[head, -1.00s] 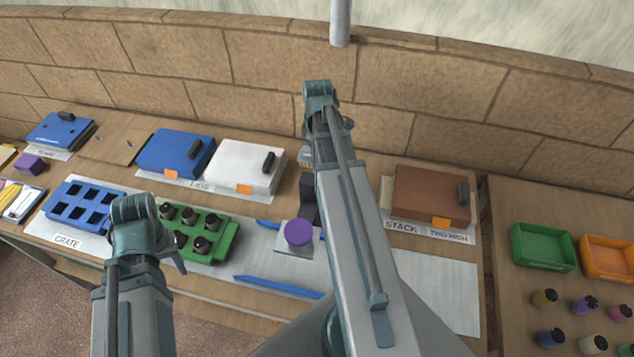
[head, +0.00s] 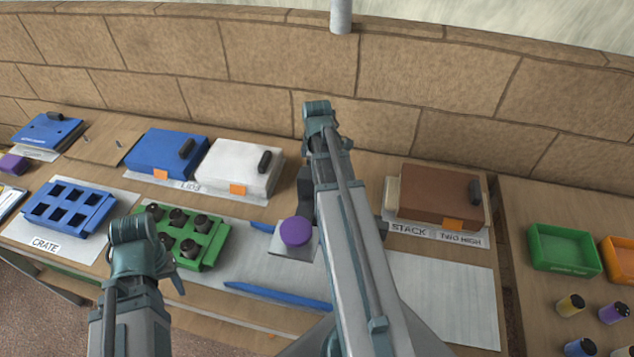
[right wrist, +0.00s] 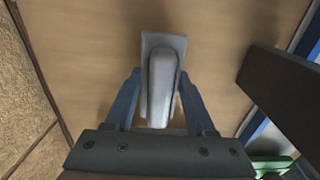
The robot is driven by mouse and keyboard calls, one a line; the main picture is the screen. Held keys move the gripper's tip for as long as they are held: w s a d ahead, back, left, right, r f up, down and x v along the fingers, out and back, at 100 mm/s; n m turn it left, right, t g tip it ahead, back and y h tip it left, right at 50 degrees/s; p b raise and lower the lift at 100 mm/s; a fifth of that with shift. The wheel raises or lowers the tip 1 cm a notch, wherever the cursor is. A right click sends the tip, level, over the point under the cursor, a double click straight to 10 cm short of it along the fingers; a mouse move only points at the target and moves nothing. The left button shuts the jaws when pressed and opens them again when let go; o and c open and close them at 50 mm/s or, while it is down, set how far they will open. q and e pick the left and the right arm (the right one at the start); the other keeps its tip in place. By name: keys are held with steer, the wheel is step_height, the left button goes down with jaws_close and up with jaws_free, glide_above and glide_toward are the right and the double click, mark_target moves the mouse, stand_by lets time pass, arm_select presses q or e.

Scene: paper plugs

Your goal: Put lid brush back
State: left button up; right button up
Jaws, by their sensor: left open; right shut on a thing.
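In the right wrist view, my right gripper (right wrist: 160,82) has its two blue fingers around a grey handle with a flat plate at its far end, the lid brush (right wrist: 161,60). Bare wooden surface lies behind it, and any bristles are hidden. In the head view, my right arm hides this gripper's fingers and the brush. My left gripper (head: 173,274) is open at the lower left, in front of the green rack (head: 218,244), and mostly hidden by its own arm.
A purple round cap (head: 296,231) sits on a grey square base just left of my right arm. Blue (head: 165,150) and white (head: 235,165) boxes stand behind; a brown box (head: 435,190) stands right. A blue crate (head: 68,208) is left. The white sheet at right (head: 445,300) is clear.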

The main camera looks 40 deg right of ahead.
arm_select(q)
steer(key=shift+f, duration=0.25)
arm_select(e)
steer(key=shift+f, duration=0.2)
arm_select(q)
steer(key=shift+f, duration=0.2)
arm_select(e)
steer(key=shift+f, duration=0.25)
steer(key=o, duration=1.3)
steer(key=shift+r, duration=0.1)
arm_select(q)
steer(key=shift+r, duration=0.2)
arm_select(e)
steer(key=shift+r, duration=0.15)
step_height(320, 180, up, 12)
steer(key=p, duration=1.2)
arm_select(q)
step_height(320, 180, up, 12)
